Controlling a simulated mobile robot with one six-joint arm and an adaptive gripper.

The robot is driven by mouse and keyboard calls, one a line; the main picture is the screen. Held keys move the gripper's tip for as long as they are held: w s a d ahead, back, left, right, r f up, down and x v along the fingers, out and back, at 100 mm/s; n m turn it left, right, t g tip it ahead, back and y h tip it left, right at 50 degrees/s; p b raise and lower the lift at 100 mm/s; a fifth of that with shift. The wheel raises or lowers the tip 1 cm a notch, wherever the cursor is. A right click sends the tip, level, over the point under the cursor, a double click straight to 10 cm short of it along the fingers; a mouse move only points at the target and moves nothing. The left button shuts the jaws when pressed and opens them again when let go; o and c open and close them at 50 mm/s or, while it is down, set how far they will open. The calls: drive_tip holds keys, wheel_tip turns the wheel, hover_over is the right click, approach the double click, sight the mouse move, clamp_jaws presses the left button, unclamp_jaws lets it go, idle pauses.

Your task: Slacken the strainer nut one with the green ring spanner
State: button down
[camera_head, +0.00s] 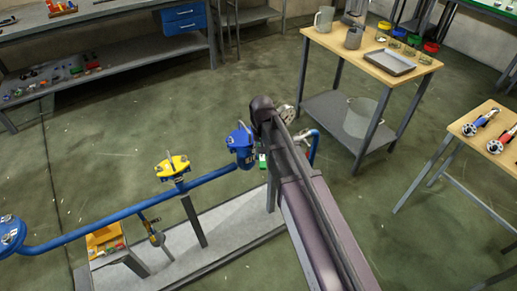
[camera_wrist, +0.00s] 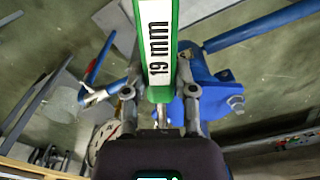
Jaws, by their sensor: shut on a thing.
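My gripper (camera_wrist: 166,92) is shut on the green ring spanner (camera_wrist: 160,45), whose white label reads 19 mm. The spanner runs up out of the wrist view, so its far ring end is not seen. A bit of its green also shows in the head view (camera_head: 262,161), just right of the blue strainer (camera_head: 240,142). The strainer also shows in the wrist view (camera_wrist: 205,92), right of and behind the spanner, with a bolt or nut (camera_wrist: 236,103) on its flange. I cannot tell which nut is number one, nor whether the spanner touches any. My arm hides most of the gripper in the head view.
A blue pipe (camera_head: 90,228) with a yellow valve (camera_head: 172,167) runs left from the strainer. An orange bin (camera_head: 104,240) stands below it. A wooden-topped table (camera_head: 345,45) stands behind, and another table (camera_head: 470,128) with tools is at right. Open floor lies between.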

drive_tip(key=shift+d, duration=0.1)
drive_tip(key=shift+w+d+n, duration=0.2)
drive_tip(key=shift+d+n, duration=0.4)
drive_tip(key=shift+d, duration=0.05)
drive_tip(key=shift+w+d+n, duration=0.15)
drive_tip(key=shift+d+n, duration=0.45)
drive_tip(key=shift+d, duration=0.05)
drive_tip(key=shift+w+d+n, duration=0.3)
drive_tip(key=shift+d+n, duration=0.25)
drive_tip(key=shift+d, duration=0.1)
drive_tip(key=shift+w+d+n, duration=0.3)
drive_tip(key=shift+d+n, duration=0.25)
drive_tip(key=shift+d, duration=0.05)
drive_tip(key=shift+w+d+n, duration=0.8)
drive_tip(key=shift+d+n, duration=0.3)
drive_tip(key=shift+n, duration=0.1)
drive_tip(key=shift+w, duration=0.1)
